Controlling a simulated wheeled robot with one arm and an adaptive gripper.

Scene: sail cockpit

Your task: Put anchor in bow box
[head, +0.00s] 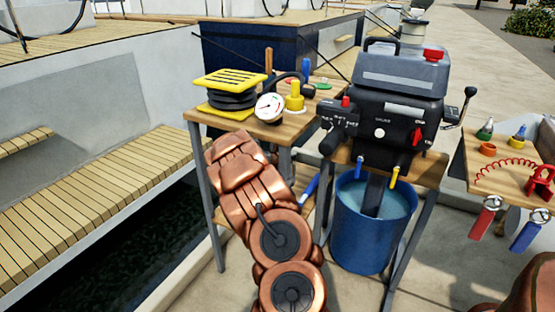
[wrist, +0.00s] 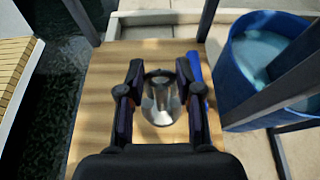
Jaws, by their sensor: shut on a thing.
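In the wrist view, my gripper (wrist: 160,72) reaches down over a low wooden shelf (wrist: 98,115). Its two dark fingers are shut on a shiny silver metal piece (wrist: 162,104). I see this piece nearly end-on, so I cannot tell whether it is the anchor. In the head view, my copper arm hides the gripper and the held piece behind it. A dark navy box-like block (head: 228,62) stands behind the bench in the head view. I cannot tell whether it is the bow box.
A blue handled thing (wrist: 196,82) lies beside my right finger. A blue water bucket (head: 362,225) stands to the right, under an outboard motor (head: 385,125). The upper bench (head: 195,115) holds a yellow reel (head: 232,88) and a gauge (head: 268,107). Slatted seating (head: 90,205) lies left.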

